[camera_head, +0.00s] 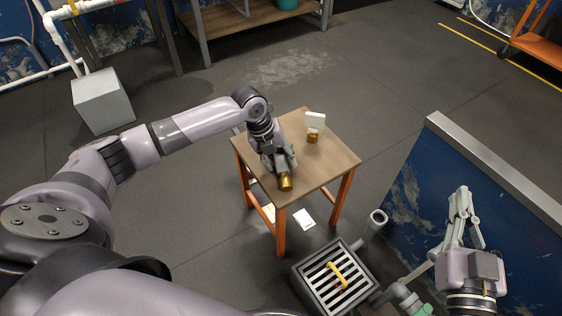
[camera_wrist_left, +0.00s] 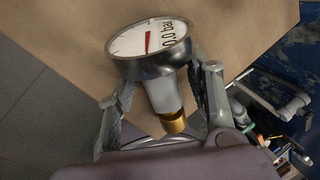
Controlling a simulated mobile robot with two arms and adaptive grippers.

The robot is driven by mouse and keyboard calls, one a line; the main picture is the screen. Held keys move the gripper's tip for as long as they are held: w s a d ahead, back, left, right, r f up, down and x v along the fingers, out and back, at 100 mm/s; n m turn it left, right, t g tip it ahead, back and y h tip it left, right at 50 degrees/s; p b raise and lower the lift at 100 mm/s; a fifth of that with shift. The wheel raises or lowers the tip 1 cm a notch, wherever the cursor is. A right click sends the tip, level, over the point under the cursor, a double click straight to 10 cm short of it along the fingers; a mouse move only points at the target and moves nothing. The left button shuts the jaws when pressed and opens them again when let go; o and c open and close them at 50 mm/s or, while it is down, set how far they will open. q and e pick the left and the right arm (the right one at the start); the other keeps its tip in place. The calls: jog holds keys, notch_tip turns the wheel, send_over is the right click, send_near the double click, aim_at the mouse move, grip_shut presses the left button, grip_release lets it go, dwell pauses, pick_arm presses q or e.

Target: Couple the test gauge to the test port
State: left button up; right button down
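The test gauge (camera_wrist_left: 148,50) has a round white dial reading 0.0 bar, a dark metal rim, a pale stem and a brass end. My right gripper (camera_head: 464,212) is empty at the right.
The small wooden table (camera_head: 325,165) has orange legs and free room on its right side. A slatted grate box (camera_head: 318,268) with a yellow item stands in front. A blue low wall (camera_head: 425,185) is at the right. A grey block (camera_head: 102,100) stands at the left.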

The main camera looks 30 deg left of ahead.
pick_arm(q)
grip_shut()
dwell(0.3)
jog(key=shift+r, duration=0.15)
